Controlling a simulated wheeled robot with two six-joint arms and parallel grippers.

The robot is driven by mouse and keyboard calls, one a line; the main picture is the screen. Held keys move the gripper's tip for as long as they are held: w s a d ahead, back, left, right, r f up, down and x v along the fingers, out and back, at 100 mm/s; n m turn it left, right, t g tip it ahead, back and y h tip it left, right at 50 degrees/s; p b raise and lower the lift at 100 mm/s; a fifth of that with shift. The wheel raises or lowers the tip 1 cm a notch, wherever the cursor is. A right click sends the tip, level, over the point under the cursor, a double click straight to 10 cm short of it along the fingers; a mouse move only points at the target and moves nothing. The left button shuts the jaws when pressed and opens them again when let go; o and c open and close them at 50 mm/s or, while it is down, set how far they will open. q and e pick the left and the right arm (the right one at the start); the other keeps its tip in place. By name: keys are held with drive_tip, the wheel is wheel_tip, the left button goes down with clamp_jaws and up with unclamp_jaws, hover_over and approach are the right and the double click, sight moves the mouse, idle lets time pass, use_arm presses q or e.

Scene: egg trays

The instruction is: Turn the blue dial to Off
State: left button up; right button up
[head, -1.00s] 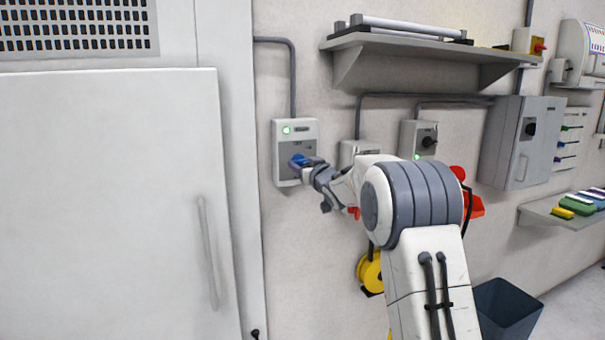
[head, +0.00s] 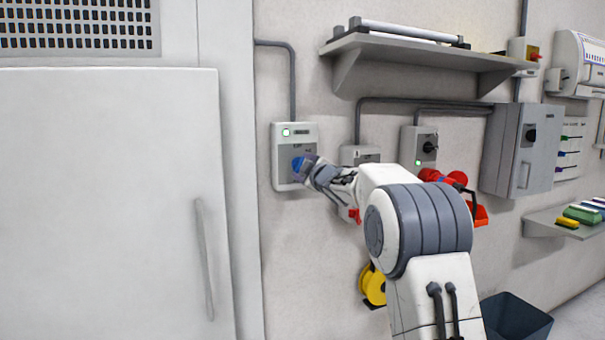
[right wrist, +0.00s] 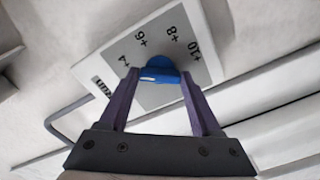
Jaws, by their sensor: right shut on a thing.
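The blue dial (head: 298,163) is on the grey face of a white wall control box (head: 282,177), left of the middle in the head view. My right gripper (head: 306,165) is at the dial, its fingers closed on it. In the right wrist view the dial (right wrist: 158,64) sits between the two fingertips (right wrist: 159,77). The box face (right wrist: 201,60) there carries the marks +4, +6, +8 and +10. The dial's exact setting is hard to tell. My left gripper is not in view.
A white door with a handle (head: 204,260) stands to the left. More switch boxes (head: 419,143) are on the wall to the right, below a shelf (head: 420,50). A yellow reel (head: 372,285) hangs low, and a dark bin (head: 515,318) is on the floor.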

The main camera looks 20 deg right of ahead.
drive_tip(key=shift+f+n+b, duration=0.1)
drive_tip(key=shift+n+b, duration=1.05)
drive_tip(key=shift+n, duration=2.15)
drive_tip(key=o, duration=1.4)
drive_tip(key=s+b, duration=0.3)
drive_tip(key=s, duration=0.7)
drive_tip(key=shift+s+d, duration=0.15)
drive_tip(key=shift+s, duration=0.1)
